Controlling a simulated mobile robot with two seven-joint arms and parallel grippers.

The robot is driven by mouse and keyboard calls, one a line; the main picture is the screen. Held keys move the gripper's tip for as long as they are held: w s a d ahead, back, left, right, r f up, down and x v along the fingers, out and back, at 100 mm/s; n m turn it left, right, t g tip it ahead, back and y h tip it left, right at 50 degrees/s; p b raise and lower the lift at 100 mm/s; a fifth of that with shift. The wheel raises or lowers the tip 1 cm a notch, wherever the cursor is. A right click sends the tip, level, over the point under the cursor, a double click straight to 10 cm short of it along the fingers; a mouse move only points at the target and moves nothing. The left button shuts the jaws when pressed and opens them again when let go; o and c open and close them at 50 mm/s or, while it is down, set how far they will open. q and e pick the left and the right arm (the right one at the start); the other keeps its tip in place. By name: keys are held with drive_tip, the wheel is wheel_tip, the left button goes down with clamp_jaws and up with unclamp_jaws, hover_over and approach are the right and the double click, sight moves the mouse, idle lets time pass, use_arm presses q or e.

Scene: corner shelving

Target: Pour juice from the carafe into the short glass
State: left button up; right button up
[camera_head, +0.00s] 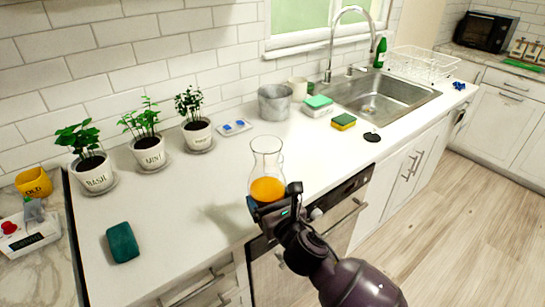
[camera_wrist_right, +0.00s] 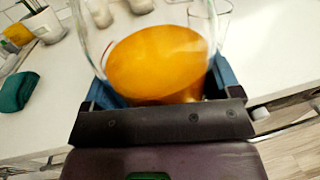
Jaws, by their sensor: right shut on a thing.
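The clear glass carafe (camera_head: 267,150) is upright at the counter's front edge in the head view, with orange juice in its lower part. My right gripper (camera_head: 272,208) is shut on the carafe's lower body. In the right wrist view the carafe (camera_wrist_right: 150,60) fills the middle, between the blue fingers of the gripper (camera_wrist_right: 160,95). A clear glass outline (camera_wrist_right: 209,18), likely the short glass, stands just beyond the carafe at upper right there. I cannot make that glass out in the head view. My left gripper is not in view.
Three potted herbs (camera_head: 150,152) line the wall. A teal cloth (camera_head: 122,242) lies at front left. A metal bucket (camera_head: 275,103), sponges (camera_head: 343,121) and the sink (camera_head: 375,100) are to the right. The counter (camera_head: 185,205) left of the carafe is clear.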

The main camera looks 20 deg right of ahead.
drive_tip(key=w+a+y, duration=0.1)
drive_tip(key=w, duration=0.1)
drive_tip(key=w+a+f+n+y+p, duration=0.1)
drive_tip(key=w+a, duration=0.1)
drive_tip(key=w, duration=0.1)
drive_tip(key=w+a+n+y, duration=0.1)
drive_tip(key=w+a, duration=0.1)
drive_tip(key=w, duration=0.1)
drive_tip(key=shift+w+f+g, duration=0.1)
drive_tip(key=shift+f+g, duration=0.2)
drive_tip(key=shift+g, duration=0.1)
drive_tip(key=shift+w+a+f+y, duration=0.15)
drive_tip(key=shift+w+y, duration=0.15)
drive_tip(key=shift+w, duration=0.4)
drive_tip(key=shift+a, duration=0.15)
